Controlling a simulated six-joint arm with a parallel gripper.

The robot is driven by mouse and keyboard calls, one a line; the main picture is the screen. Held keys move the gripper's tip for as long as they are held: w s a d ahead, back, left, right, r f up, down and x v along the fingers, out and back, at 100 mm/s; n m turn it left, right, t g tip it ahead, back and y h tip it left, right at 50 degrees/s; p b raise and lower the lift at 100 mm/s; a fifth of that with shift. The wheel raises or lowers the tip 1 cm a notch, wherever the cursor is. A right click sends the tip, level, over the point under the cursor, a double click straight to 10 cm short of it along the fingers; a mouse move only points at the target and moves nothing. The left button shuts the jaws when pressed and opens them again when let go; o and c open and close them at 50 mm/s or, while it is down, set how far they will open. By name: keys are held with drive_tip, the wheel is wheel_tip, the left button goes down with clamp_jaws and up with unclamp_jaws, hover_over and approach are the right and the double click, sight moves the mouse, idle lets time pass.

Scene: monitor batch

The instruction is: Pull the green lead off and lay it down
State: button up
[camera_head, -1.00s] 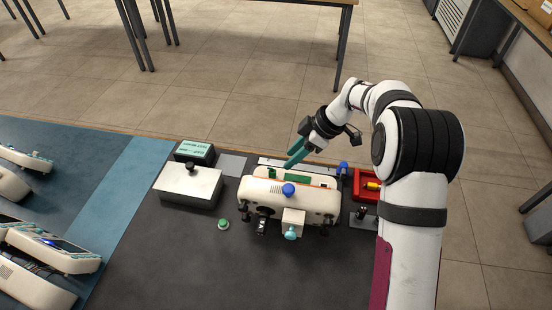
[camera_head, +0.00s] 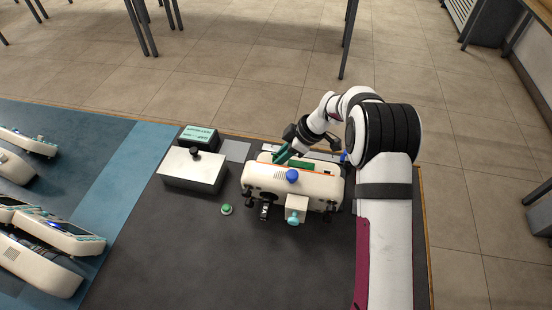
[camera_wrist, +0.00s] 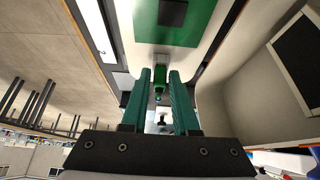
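The white monitor (camera_head: 315,188) stands on the dark mat with its open top showing a green board (camera_head: 302,165). In the wrist view the green board (camera_wrist: 205,25) is at the top, with a dark chip on it. The green lead's plug (camera_wrist: 160,76) sits just below the board there, between my fingertips. My gripper (camera_head: 281,158) is low over the back left of the monitor, its teal fingers pointing down. In the wrist view my gripper (camera_wrist: 161,74) is open, a finger on each side of the plug, with narrow gaps showing. The plug is hard to make out in the head view.
A white box with a black knob (camera_head: 193,171) and a small display (camera_head: 198,137) stand left of the monitor. A green button (camera_head: 226,209) is on the mat. The front of the mat (camera_head: 250,265) is clear. More monitors lie on the blue area at left.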

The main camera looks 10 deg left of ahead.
clamp_jaws()
drive_tip(key=shift+r, duration=0.15)
drive_tip(key=shift+r, duration=2.15)
